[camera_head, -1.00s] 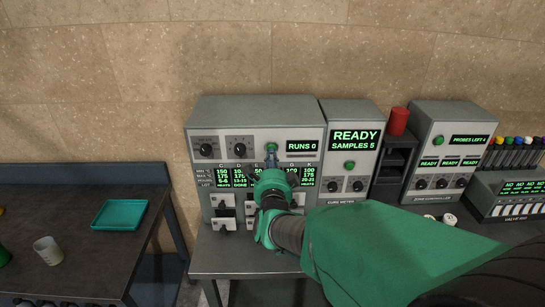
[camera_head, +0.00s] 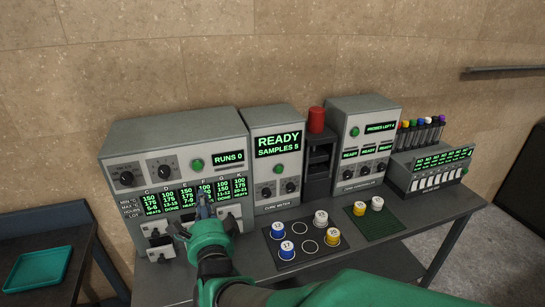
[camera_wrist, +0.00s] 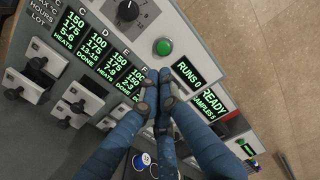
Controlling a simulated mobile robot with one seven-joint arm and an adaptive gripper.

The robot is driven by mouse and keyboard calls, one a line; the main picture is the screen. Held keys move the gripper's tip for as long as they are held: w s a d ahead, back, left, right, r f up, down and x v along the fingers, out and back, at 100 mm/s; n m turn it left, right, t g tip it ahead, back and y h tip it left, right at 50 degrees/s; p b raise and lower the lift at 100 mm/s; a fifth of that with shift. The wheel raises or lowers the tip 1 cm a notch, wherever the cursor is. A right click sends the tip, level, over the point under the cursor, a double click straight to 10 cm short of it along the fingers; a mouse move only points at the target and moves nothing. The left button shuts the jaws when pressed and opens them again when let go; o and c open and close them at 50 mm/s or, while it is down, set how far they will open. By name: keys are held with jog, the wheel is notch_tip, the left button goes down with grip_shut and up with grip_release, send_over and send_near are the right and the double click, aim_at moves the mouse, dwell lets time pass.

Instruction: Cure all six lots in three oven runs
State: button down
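The grey oven (camera_head: 165,131) stands at the left of the bench, with a RUNS 0 display, two dials and a green button (camera_head: 197,164). Its lot display (camera_head: 168,207) has columns C to K; C, E and K read HEATS, D, F and G read DONE. My gripper (camera_head: 201,205) is shut and looks empty, fingertips before the oven's lot display. The wrist view shows its fingers (camera_wrist: 158,78) together below the green button (camera_wrist: 164,47). White-handled oven levers show left and right of it; middle ones are hidden. The cure meter (camera_head: 278,145) reads READY, SAMPLES 5.
A dark tray (camera_head: 283,232) with numbered pots stands before the cure meter. A green mat (camera_head: 386,229) holds a yellow and a white-topped pot. A zone controller (camera_head: 363,117) and a valve box (camera_head: 432,163) stand right. A teal tray (camera_head: 36,268) lies on the left table.

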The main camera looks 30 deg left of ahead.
jog(key=shift+s+d, duration=0.35)
jog(key=shift+s, duration=0.05)
dwell(0.4)
jog(key=w+d+r+n+g+h, duration=0.1)
jog(key=w+d+r+n+h, duration=0.1)
jog(key=w+d, duration=0.4)
jog(key=w+d+r+n+h, duration=0.15)
jog(key=w+d, duration=0.25)
jog(key=d, duration=0.5)
jog(key=w+d+r+n+g+h, duration=0.1)
jog(key=d+r+n+h, duration=0.15)
jog(key=d, duration=1.35)
jog(key=s+d+f+n+g+h, duration=0.1)
jog(key=s+d+h, duration=0.1)
jog(key=s+d, duration=0.4)
jog(key=s+d+f+n+g+h, duration=0.1)
jog(key=s+d, duration=0.6)
jog(key=d, duration=0.9)
jog(key=s+d+f+n+g+h, duration=0.1)
jog(key=s+d+f+g+h, duration=0.1)
jog(key=s+d, duration=0.5)
jog(key=d+g+h, duration=0.1)
jog(key=d, duration=0.2)
jog(key=shift+d+h, duration=0.4)
